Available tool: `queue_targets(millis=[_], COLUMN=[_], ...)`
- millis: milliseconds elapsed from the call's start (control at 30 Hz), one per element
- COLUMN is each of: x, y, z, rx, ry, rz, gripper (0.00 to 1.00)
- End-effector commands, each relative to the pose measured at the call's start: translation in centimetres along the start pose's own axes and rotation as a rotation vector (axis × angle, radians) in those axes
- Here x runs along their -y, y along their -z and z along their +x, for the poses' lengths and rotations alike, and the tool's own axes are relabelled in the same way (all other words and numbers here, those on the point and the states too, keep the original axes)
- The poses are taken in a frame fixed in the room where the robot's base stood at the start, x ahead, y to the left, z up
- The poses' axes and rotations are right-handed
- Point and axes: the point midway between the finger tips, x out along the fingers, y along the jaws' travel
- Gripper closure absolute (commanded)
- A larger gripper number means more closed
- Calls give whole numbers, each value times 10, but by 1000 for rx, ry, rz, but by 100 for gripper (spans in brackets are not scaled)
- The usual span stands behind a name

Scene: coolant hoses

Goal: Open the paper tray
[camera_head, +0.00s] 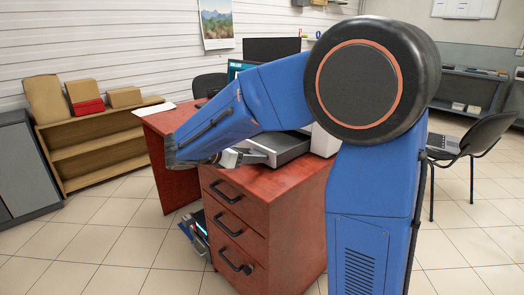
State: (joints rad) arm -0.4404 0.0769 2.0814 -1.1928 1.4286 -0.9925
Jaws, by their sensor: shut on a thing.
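The paper tray (285,146) is a grey, flat, box-like part on top of the red-brown desk, sticking out to the left of a white printer body (324,142). Most of the printer is hidden behind my blue arm. My gripper (250,157) is at the left front end of the tray, just above the desk top. Its light grey fingers are small in view and are shut on the tray's front edge. The exact grip is partly hidden by my wrist.
The red-brown desk (270,187) has three drawers with black handles below the tray. A monitor (240,68) and chair stand behind. A wooden shelf (100,150) with boxes is at left, a black chair (475,140) at right. Tiled floor is clear at front left.

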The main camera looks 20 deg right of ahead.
Motion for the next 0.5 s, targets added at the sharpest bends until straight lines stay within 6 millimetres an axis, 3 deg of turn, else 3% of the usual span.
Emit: queue_targets(millis=[200,500], x=[0,0], y=[6,7], z=[-15,-17], rx=[0,0], ry=[1,1], rz=[0,1], gripper=[86,86])
